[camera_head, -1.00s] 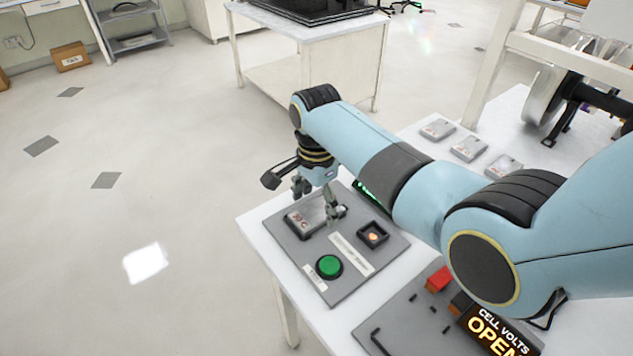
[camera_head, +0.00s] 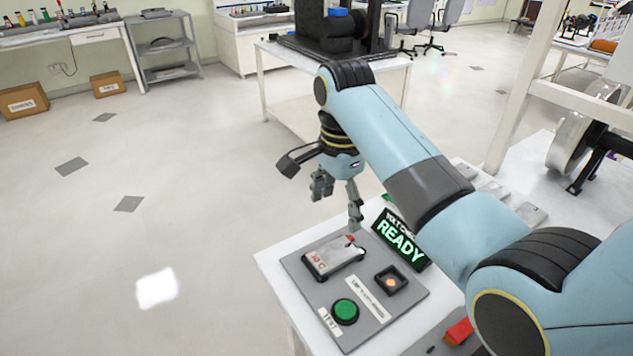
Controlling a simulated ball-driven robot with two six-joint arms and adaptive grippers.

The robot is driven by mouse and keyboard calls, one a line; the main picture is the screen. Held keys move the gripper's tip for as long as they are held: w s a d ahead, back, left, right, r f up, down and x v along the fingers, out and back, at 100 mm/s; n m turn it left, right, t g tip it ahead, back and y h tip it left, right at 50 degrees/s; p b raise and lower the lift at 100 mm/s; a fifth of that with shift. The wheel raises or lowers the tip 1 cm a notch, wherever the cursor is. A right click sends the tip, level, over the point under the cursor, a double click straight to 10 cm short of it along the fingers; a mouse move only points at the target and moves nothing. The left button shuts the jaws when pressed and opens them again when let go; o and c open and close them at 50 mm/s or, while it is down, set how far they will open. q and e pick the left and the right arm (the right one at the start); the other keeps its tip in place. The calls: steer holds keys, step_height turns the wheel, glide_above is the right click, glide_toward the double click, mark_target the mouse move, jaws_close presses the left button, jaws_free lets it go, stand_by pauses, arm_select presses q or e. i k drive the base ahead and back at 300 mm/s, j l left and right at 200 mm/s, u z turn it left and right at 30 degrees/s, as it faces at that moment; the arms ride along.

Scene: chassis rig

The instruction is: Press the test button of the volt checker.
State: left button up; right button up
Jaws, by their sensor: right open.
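The volt checker is a grey panel (camera_head: 305,276) on the white table. Its round green test button (camera_head: 345,311) sits at the panel's near edge, beside a label reading TEST. A grey cell (camera_head: 333,257) marked in red lies on the far left part of the panel. A small dark square socket (camera_head: 391,281) with a lit orange centre is to its right. A black display (camera_head: 401,240) behind shows READY in green. My right gripper (camera_head: 338,205) is open and empty, above and behind the cell, apart from it. My left gripper is not in view.
More grey cells (camera_head: 494,190) lie on the table at right, partly behind my right arm. A red block (camera_head: 459,331) sits at the near right. A bench with black equipment (camera_head: 345,35) stands behind.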

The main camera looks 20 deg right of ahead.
mark_target(346, 311)
steer(key=k+j, duration=0.8)
steer(key=j, duration=0.15)
